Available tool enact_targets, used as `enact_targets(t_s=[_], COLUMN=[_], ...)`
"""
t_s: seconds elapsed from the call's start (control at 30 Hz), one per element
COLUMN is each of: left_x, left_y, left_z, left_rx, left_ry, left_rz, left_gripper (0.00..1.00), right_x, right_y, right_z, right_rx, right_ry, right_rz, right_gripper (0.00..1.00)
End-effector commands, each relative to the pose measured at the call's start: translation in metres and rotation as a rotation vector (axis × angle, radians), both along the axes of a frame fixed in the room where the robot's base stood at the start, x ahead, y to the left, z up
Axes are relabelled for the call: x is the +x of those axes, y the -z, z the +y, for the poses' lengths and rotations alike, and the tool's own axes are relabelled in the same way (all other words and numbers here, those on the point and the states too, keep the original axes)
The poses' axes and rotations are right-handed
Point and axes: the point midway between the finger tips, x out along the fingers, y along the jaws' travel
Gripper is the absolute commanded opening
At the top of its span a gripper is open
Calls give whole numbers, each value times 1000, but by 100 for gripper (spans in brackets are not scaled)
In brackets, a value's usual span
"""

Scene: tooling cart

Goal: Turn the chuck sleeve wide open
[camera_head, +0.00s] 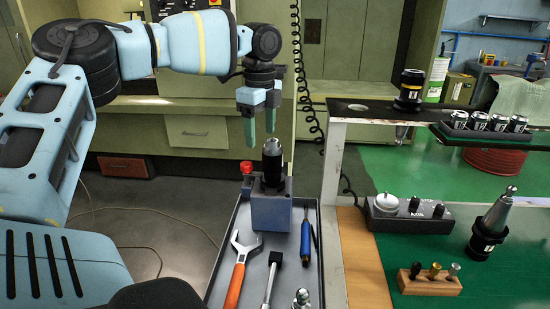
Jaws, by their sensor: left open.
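A black chuck with a rounded sleeve (273,160) stands upright in a blue-grey holder block (271,210) on the tray. A red knob (247,168) sticks out at the block's left side. My left gripper (260,125) comes in from the left and points down. Its two green-tipped fingers are apart with nothing between them. It appears above and slightly left of the chuck, not touching it. The exact gap in depth is hard to tell. My right gripper is not in view.
The grey tray (228,245) holds an orange-handled wrench (238,268), a blue-handled screwdriver (306,238) and a black-headed tool (274,260). At right, a shelf carries a black tool holder (409,88). A tapered tool holder (491,225) stands on the green surface. A white post (332,165) rises right of the tray.

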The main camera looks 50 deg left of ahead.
Motion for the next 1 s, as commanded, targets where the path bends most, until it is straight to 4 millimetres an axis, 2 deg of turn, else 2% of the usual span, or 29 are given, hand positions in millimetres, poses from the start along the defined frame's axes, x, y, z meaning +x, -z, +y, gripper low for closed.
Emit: enact_targets(t_s=[0.03, 0.17, 0.43, 0.57, 0.8, 1.0], left_x=[4, 7, 7, 7, 7, 7], left_y=[-7, -20, -20, -7, 29, 50], left_z=[-12, -30, -34, -34, -34, -34], left_rx=[-4, -19, -23, -23, -23, -22], left_ry=[27, 69, 79, 79, 78, 78], left_rz=[6, 12, 14, 16, 15, 14], left_gripper=[66, 66, 66, 66, 66, 66], right_x=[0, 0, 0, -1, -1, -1], right_y=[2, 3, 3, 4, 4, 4], right_z=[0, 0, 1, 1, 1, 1], right_rx=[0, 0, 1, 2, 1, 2], right_ry=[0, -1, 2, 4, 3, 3], right_rz=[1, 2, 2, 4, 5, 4], right_gripper=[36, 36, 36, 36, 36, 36])
